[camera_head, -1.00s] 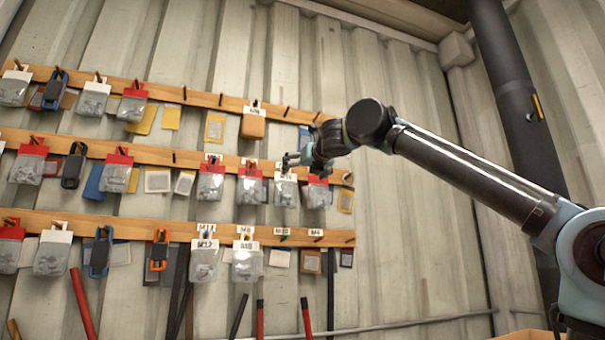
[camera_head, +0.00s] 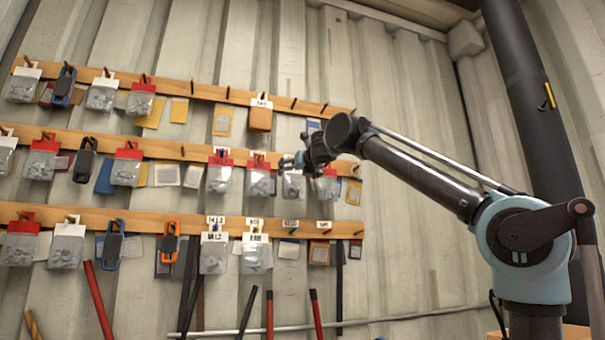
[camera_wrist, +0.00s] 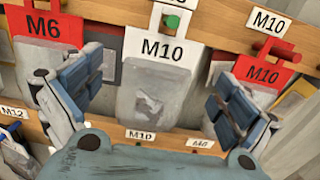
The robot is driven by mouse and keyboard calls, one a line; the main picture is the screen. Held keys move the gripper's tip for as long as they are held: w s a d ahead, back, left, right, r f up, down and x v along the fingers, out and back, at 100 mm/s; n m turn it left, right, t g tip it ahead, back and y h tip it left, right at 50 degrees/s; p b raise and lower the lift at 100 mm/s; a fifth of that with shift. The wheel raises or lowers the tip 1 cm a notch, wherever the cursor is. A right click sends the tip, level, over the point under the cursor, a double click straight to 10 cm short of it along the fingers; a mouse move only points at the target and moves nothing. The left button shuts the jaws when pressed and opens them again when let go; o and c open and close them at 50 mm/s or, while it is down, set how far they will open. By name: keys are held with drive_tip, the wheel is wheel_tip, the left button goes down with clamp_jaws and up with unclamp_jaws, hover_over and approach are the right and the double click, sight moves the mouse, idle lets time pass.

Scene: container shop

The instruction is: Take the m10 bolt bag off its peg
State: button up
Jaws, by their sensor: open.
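A clear bag (camera_wrist: 155,95) of grey hardware with a white header card marked M10 (camera_wrist: 163,50) hangs on a green-tipped peg (camera_wrist: 171,21) in the wrist view. My gripper (camera_wrist: 160,78) is open, with one finger on each side of this bag; I cannot tell whether they touch it. A second bag, with a red M10 card (camera_wrist: 264,72), hangs to the right, partly hidden by my right finger. In the head view my gripper (camera_head: 303,160) is at the middle rail, in front of the white-card bag (camera_head: 293,187).
The wooden rails (camera_head: 200,222) hold several other bags and carabiners. The corrugated wall (camera_head: 420,240) right of the rails is bare.

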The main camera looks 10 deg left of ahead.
sight(294, 173)
drive_tip(key=shift+x, duration=2.2)
drive_tip(key=c, duration=1.2)
drive_tip(key=shift+r, duration=0.25)
drive_tip(key=shift+s, duration=0.1)
drive_tip(key=shift+r+v, duration=0.15)
drive_tip(key=shift+v, duration=0.95)
drive_tip(key=shift+r+v, duration=0.15)
drive_tip(key=shift+v, duration=0.95)
drive_tip(key=shift+d, duration=0.1)
